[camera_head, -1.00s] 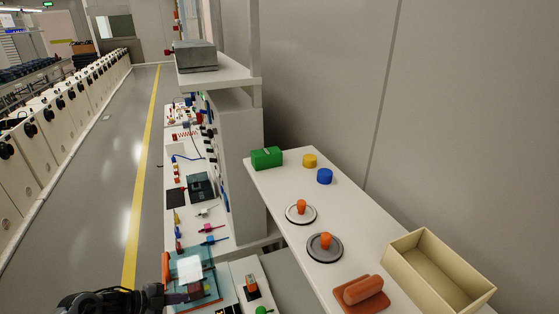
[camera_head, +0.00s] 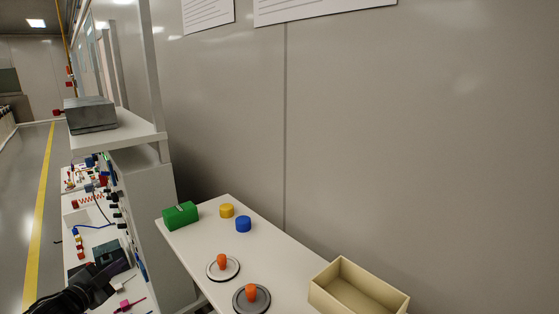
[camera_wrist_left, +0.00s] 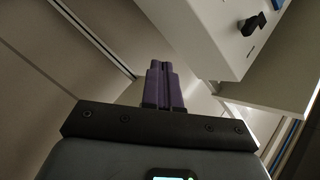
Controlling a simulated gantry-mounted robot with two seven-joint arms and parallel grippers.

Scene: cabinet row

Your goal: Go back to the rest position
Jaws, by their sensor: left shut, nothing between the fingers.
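My right gripper is in neither view.
A white side table (camera_head: 270,262) holds a green block (camera_head: 180,215), yellow and blue cylinders, two orange-knobbed discs and a beige open box (camera_head: 357,290). A grey box (camera_head: 90,114) sits on a shelf. Open floor lies at far left.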

